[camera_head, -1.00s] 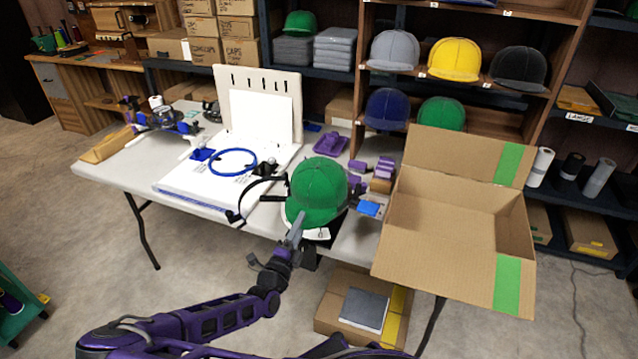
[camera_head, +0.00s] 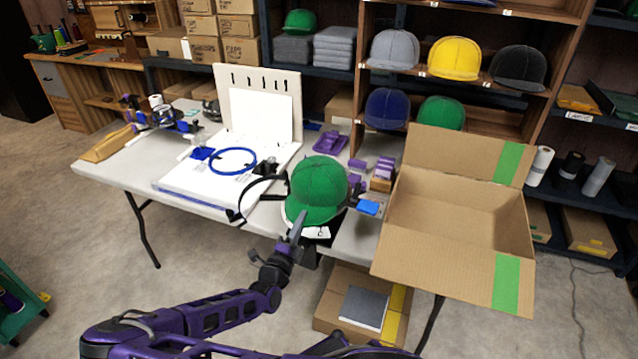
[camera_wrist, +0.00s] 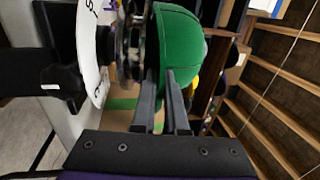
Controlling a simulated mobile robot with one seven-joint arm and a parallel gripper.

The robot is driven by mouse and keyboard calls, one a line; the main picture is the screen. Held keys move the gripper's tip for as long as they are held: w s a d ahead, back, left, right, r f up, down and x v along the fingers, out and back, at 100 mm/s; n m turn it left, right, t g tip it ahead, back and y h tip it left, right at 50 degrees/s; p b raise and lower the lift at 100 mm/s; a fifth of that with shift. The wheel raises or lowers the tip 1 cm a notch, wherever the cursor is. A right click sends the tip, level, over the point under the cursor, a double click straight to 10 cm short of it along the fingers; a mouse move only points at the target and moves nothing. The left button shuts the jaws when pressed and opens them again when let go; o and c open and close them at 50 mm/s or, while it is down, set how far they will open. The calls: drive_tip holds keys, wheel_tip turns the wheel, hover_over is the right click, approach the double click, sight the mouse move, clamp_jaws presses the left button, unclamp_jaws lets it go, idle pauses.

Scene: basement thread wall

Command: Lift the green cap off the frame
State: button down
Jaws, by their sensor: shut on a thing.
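The green cap (camera_head: 318,186) sits at the front edge of the table, over a frame with a white plate (camera_head: 315,232) showing below it. A black curved arm of the frame (camera_head: 262,190) stands at its left. My gripper (camera_head: 297,226) reaches up from the front and is shut on the cap's brim. In the wrist view, the fingers (camera_wrist: 166,103) meet the lower edge of the green cap (camera_wrist: 180,50), with metal frame parts (camera_wrist: 132,45) and the white plate (camera_wrist: 92,50) close to its left. Whether the cap is clear of the frame I cannot tell.
An open cardboard box (camera_head: 455,215) with green tape stands right of the cap. A white board with a blue hoop (camera_head: 232,160) lies to the left. Purple parts (camera_head: 385,166) lie behind. Shelves with other caps (camera_head: 454,59) stand at the back.

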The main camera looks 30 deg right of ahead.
wheel_tip(320, 180, up, 2)
drive_tip(key=shift+s+a+r+p, duration=0.1)
drive_tip(key=shift+a+r+p, duration=0.05)
drive_tip(key=shift+p, duration=0.7)
drive_tip(key=shift+s+a+r, duration=0.15)
drive_tip(key=shift+r, duration=0.8)
drive_tip(key=shift+s+a+r, duration=0.1)
drive_tip(key=shift+a+r, duration=0.05)
drive_tip(key=shift+r, duration=0.8)
drive_tip(key=shift+s+a+r, duration=0.1)
drive_tip(key=shift+a+r, duration=0.05)
drive_tip(key=shift+r, duration=0.85)
drive_tip(key=shift+s+a+r, duration=0.1)
drive_tip(key=shift+r, duration=0.9)
